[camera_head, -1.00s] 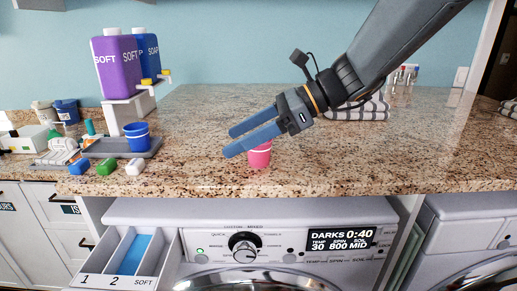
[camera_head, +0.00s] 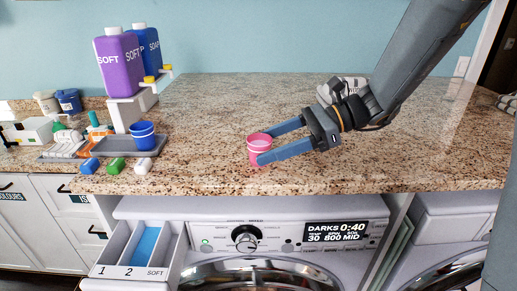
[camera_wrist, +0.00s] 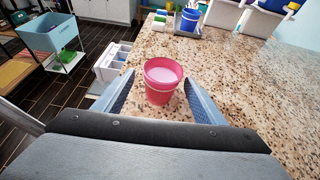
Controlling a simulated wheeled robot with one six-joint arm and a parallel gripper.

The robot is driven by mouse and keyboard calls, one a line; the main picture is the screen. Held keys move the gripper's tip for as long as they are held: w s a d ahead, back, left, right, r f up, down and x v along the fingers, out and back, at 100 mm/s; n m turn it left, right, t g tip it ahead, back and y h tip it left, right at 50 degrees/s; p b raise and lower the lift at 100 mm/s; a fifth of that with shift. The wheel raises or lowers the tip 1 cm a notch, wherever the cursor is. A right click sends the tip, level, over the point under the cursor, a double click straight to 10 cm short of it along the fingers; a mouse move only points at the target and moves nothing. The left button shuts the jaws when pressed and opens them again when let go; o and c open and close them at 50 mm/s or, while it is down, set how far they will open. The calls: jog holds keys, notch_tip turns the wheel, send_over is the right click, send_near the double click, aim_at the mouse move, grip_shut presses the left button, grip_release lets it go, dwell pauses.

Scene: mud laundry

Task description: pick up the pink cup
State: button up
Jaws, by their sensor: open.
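The pink cup (camera_head: 255,152) stands upright on the granite counter near its front edge. My gripper (camera_head: 256,143) is low over the counter, coming from the right, with its blue fingers open at the cup. In the wrist view the pink cup (camera_wrist: 161,82) is between the two open fingers, near their tips, with a visible gap on each side. Its inside shows a pale pink surface. In the head view the near finger overlaps the cup's lower right side.
A blue cup (camera_head: 142,136) stands on a grey tray (camera_head: 110,149) at left. Blue, green and white small blocks lie at the front edge. Purple (camera_head: 120,64) and blue jugs stand on a white stand behind. The middle counter is clear.

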aim_at(249, 149)
jog(key=x, duration=0.1)
jog(key=p+x, duration=0.1)
jog(key=x, duration=0.1)
jog(key=p+x, duration=0.1)
jog(key=x, duration=0.1)
jog(key=shift+a+r, duration=0.2)
jog(key=shift+r, duration=0.05)
jog(key=shift+a+f, duration=0.25)
jog(key=shift+a, duration=0.2)
jog(key=c, duration=1.2)
jog(key=shift+r, duration=0.1)
